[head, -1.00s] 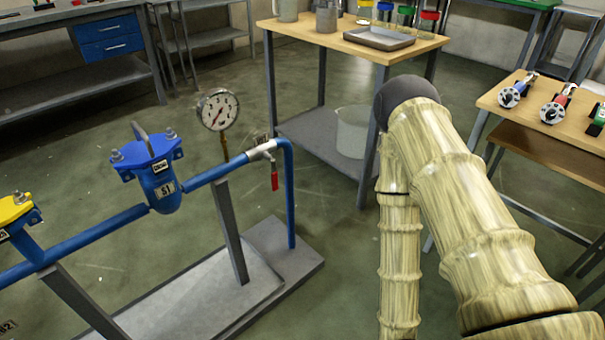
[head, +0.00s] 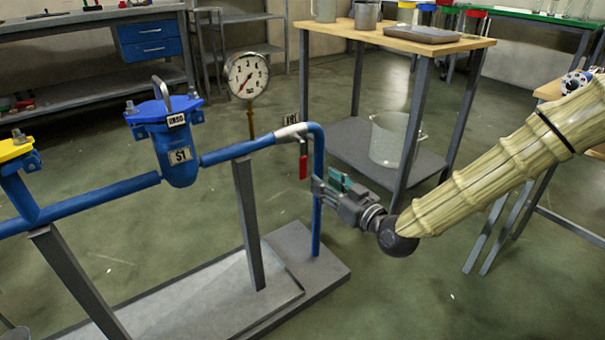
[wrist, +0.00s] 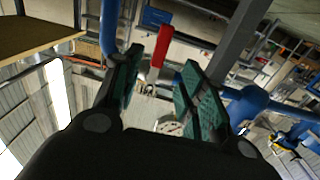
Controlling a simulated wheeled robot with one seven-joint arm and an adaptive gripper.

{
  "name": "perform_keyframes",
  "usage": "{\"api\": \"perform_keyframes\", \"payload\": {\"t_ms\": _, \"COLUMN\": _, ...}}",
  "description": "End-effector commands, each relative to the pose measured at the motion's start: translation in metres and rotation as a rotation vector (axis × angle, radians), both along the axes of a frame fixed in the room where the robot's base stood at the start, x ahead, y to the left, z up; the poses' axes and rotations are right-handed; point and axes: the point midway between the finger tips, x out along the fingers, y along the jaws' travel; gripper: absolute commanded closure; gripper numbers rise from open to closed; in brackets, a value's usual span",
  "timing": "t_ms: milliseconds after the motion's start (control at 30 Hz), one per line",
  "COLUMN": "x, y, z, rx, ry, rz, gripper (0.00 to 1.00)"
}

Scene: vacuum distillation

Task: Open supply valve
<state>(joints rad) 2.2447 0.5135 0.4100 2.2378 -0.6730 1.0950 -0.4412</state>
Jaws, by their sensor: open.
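The supply valve (head: 291,131) is a pale body on the blue pipe, just before the pipe bends down. Its red handle (head: 303,167) hangs straight down, across the horizontal pipe run. My gripper (head: 322,188) is open, close to the right of the handle and slightly lower, by the vertical pipe. In the wrist view the red handle (wrist: 161,45) shows between and beyond the green-padded fingers of my gripper (wrist: 163,75). I see no contact with it.
A pressure gauge (head: 248,75) stands behind the pipe. A blue filter housing (head: 172,140) sits to the left. The blue vertical pipe (head: 317,235) is very near my gripper. A wooden-topped table (head: 440,48) stands behind, and open floor lies below my arm.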

Motion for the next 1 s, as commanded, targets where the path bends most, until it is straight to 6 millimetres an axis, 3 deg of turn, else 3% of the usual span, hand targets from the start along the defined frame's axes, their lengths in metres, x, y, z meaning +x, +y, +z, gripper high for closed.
{"api": "perform_keyframes", "payload": {"t_ms": 600, "x": 0.069, "y": 0.05, "z": -0.003, "rx": 0.0, "ry": 0.0, "rz": 0.0, "gripper": 0.59}}
{"api": "perform_keyframes", "payload": {"t_ms": 1000, "x": 0.085, "y": 0.062, "z": 0.0, "rx": 0.0, "ry": 0.002, "rz": 0.0, "gripper": 0.59}}
